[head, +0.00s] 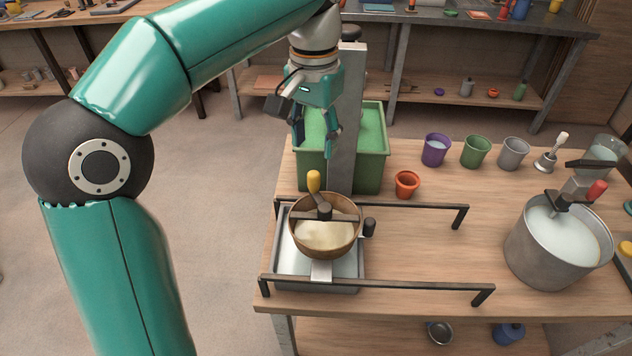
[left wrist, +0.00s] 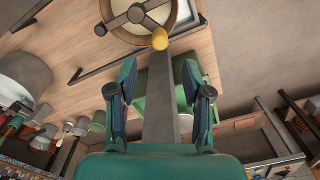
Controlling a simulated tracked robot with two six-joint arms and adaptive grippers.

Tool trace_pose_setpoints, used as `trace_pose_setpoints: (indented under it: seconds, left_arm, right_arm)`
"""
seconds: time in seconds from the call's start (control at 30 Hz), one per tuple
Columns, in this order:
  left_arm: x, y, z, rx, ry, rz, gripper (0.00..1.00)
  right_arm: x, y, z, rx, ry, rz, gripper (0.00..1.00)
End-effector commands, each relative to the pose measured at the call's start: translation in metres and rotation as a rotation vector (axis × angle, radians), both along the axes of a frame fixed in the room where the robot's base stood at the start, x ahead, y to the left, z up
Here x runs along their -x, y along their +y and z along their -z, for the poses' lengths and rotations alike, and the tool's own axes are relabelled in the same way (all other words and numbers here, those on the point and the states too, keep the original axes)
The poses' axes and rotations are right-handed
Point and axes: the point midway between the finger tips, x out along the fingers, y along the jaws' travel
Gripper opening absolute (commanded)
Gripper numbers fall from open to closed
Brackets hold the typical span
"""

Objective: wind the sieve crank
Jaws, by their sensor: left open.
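The sieve (head: 297,237) is a round brown-rimmed bowl with pale powder inside, standing on a metal stand at the table's left end. Its dark crank (head: 324,211) lies across the top and carries an upright yellow knob (head: 313,181) at the rim's far side. In the left wrist view the crank (left wrist: 136,14) and knob (left wrist: 160,40) show at the top, beyond the fingertips. My left gripper (head: 316,147) is open and empty, pointing down, above and behind the knob and apart from it. It also shows in the left wrist view (left wrist: 158,75). My right gripper is not in view.
A grey upright post (head: 345,120) stands close beside my left gripper, before a green bin (head: 375,160). Black rails (head: 385,288) flank the sieve. An orange cup (head: 406,185), several other cups and a metal bucket (head: 530,250) stand to the right. The table's middle is clear.

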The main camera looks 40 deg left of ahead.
Motion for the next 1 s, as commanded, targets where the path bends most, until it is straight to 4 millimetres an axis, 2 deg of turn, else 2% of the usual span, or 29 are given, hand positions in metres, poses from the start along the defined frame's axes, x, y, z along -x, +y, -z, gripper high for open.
trace_pose_setpoints:
  seconds: [0.03,0.2,0.43,0.6,0.9,1.0]
  left_arm:
    - [0.001,0.000,0.015,0.000,0.003,0.000,0.50]
    - [0.001,0.000,0.049,0.000,0.003,0.000,0.50]
    - [0.001,0.000,0.083,0.000,0.002,0.000,0.50]
    - [0.001,0.000,0.093,0.001,0.000,0.000,0.50]
    - [0.000,0.000,0.094,0.001,-0.002,0.000,0.50]
    - [0.000,0.000,0.094,0.001,-0.001,0.000,0.33]
  right_arm:
    - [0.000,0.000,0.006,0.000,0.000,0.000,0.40]
    - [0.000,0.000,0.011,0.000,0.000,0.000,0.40]
    - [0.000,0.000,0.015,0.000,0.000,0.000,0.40]
    - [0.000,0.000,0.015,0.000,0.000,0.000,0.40]
    - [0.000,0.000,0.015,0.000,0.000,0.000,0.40]
    - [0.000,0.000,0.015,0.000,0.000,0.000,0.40]
